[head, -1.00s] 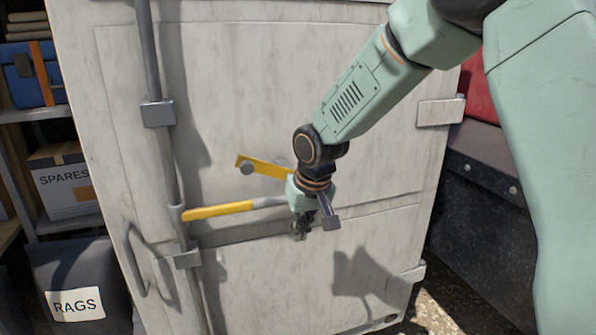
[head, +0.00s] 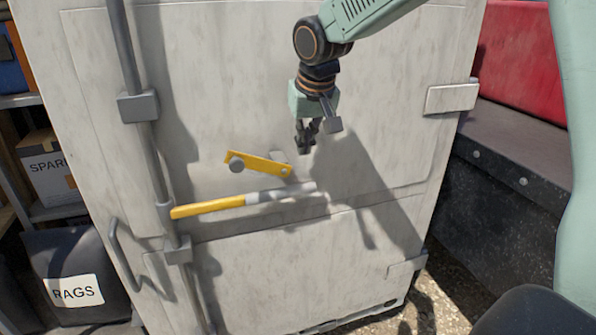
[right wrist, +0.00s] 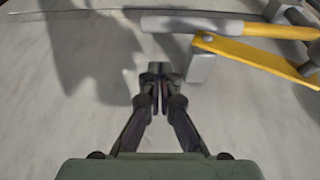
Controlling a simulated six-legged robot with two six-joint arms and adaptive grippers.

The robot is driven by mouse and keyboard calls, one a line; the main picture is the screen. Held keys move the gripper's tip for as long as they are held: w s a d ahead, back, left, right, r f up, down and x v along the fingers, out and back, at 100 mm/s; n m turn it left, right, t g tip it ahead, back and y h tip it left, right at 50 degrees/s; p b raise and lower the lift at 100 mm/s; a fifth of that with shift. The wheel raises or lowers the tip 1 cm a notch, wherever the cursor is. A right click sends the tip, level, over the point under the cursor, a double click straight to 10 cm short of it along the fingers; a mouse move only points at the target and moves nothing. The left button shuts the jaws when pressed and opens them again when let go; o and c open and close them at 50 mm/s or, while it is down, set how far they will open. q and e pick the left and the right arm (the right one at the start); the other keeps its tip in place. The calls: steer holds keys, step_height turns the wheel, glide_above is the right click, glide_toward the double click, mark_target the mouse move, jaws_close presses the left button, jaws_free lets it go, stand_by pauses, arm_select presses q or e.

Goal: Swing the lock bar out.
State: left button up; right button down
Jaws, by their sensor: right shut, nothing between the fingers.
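The lock bar (head: 210,207) is a lever with a yellow part and a grey end, reaching right from a vertical grey rod (head: 148,150) on the pale door. It lies nearly level along the door. A yellow catch plate (head: 258,163) sits just above it, with a round knob at its left end and a hole at its right. In the right wrist view the lock bar (right wrist: 195,25) and the plate (right wrist: 255,57) lie ahead, towards the right. My right gripper (head: 305,148) is shut and empty, above and right of the plate, apart from both. My left gripper is out of view.
The pale door (head: 350,80) fills the middle, with a grey handle (head: 122,255) at lower left and hinges on the right. Shelves with a spares box (head: 48,165) and a rags bag (head: 75,280) stand left. A red and dark structure (head: 515,110) stands right.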

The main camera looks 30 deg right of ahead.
mark_target(300, 174)
steer(key=x, duration=0.8)
steer(key=shift+s+f+p, duration=0.1)
steer(key=shift+f+p, duration=0.15)
steer(key=shift+p, duration=0.15)
steer(key=shift+w+a+f, duration=0.2)
steer(key=shift+w+f, duration=0.15)
steer(key=shift+f, duration=0.25)
steer(key=shift+d, duration=0.2)
steer(key=shift+s, duration=0.15)
